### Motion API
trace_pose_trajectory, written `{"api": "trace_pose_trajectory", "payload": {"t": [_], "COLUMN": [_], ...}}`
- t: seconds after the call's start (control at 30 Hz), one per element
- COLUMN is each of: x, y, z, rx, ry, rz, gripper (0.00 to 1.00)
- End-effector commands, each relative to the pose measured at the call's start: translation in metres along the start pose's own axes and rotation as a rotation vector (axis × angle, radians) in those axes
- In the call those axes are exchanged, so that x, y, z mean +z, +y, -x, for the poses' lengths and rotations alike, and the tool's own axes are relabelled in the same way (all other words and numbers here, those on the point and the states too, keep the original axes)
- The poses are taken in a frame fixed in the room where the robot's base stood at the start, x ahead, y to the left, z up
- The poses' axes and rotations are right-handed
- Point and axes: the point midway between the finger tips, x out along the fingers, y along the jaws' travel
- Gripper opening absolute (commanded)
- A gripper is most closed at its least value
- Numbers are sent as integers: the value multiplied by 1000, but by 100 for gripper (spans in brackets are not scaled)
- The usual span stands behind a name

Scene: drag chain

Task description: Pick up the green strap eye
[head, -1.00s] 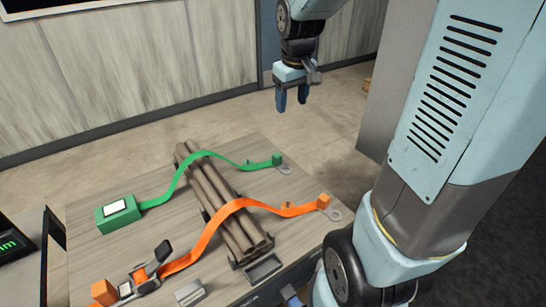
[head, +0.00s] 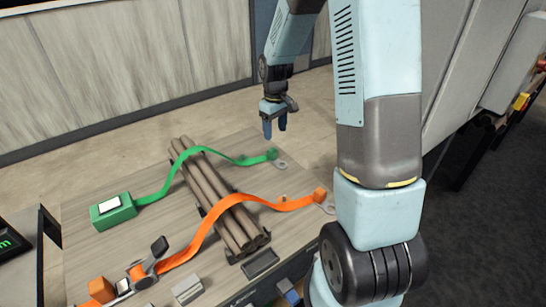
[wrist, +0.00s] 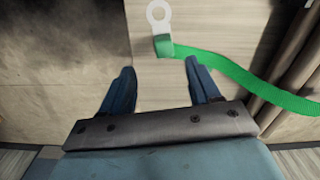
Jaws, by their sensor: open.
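The green strap (head: 216,156) runs over a bundle of brown pipes (head: 222,205) on the table. Its right end is a green block with a grey metal eye (head: 280,165) at the table's far right edge. In the wrist view the pale ring-shaped eye (wrist: 158,13) is at the top, with the green strap end (wrist: 163,46) just below it. My gripper (head: 275,128) is above the table near this eye, fingers pointing down. In the wrist view its blue fingers (wrist: 160,78) are apart with nothing between them. The eye lies beyond the fingertips, not between them.
An orange strap (head: 235,203) crosses the pipes nearer the front, its end block (head: 320,194) and eye at the right edge. A green box (head: 113,211) holds the green strap's left end. A wall stands behind; floor lies beyond the table.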

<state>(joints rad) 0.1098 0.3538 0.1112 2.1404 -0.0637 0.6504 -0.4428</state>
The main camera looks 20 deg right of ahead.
Motion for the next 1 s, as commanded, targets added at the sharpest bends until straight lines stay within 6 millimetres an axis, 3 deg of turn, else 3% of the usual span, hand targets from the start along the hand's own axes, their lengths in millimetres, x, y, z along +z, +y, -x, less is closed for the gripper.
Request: {"api": "trace_pose_trajectory", "payload": {"t": [0.2,0.57,0.8,1.0], "x": [0,-2,-7,-7], "y": [-1,-2,-6,-6], "z": [-38,-62,-92,-106], "rx": [-3,-1,-1,0], "ry": [-4,-1,-2,0], "rz": [-1,1,0,0], "gripper": [62,62,62,62]}}
